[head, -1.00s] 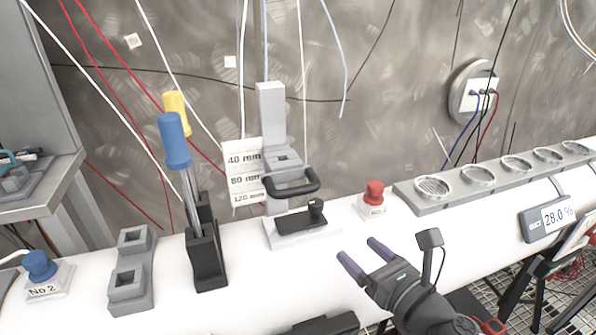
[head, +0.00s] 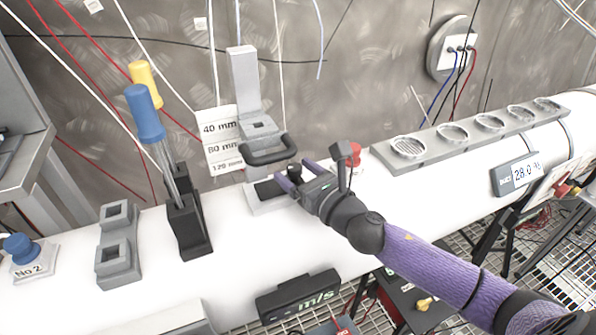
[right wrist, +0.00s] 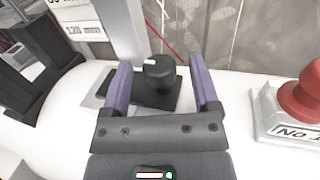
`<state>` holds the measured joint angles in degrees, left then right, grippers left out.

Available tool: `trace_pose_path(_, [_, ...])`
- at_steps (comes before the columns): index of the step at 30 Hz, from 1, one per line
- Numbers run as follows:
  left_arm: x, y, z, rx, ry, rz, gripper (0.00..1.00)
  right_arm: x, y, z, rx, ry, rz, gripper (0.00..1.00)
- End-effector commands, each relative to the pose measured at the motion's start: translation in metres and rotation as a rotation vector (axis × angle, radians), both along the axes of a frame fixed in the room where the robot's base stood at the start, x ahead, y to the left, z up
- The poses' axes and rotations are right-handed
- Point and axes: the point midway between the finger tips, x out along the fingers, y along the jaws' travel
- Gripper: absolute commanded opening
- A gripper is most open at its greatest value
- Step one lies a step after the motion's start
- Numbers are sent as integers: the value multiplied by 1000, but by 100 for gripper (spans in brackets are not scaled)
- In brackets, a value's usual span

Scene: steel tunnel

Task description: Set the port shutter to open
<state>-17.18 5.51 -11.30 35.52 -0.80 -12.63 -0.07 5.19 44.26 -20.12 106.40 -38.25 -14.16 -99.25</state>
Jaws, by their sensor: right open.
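A small black plate (head: 266,189) with an upright black knob (head: 292,170) sits on a pale base (head: 262,207) on the white duct; it looks like the port shutter. My right gripper (head: 297,175) is open, its purple fingers reaching around the knob. In the right wrist view the knob (right wrist: 158,72), with a white mark on top, stands between the two fingertips, with gaps on both sides. The fingers partly hide the plate in the head view. My left gripper is not in view.
Behind the plate stands a grey post (head: 243,85) with a black loop handle (head: 268,156). A red button (right wrist: 302,98) is close right of my gripper. Blue (head: 143,112) and yellow (head: 145,80) handled levers stand left.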

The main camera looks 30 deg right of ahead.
Motion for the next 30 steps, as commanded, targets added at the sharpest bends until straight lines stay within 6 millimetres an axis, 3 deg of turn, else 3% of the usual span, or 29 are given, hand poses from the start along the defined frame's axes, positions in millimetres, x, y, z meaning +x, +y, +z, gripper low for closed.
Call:
trace_pose_path(2, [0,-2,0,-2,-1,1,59,0,0,0,0,0,0,74])
trace_pose_path(12, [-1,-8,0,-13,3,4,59,0,0,0,1,0,0,2])
trace_pose_path(30, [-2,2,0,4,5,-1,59,0,0,0,1,0,0,0])
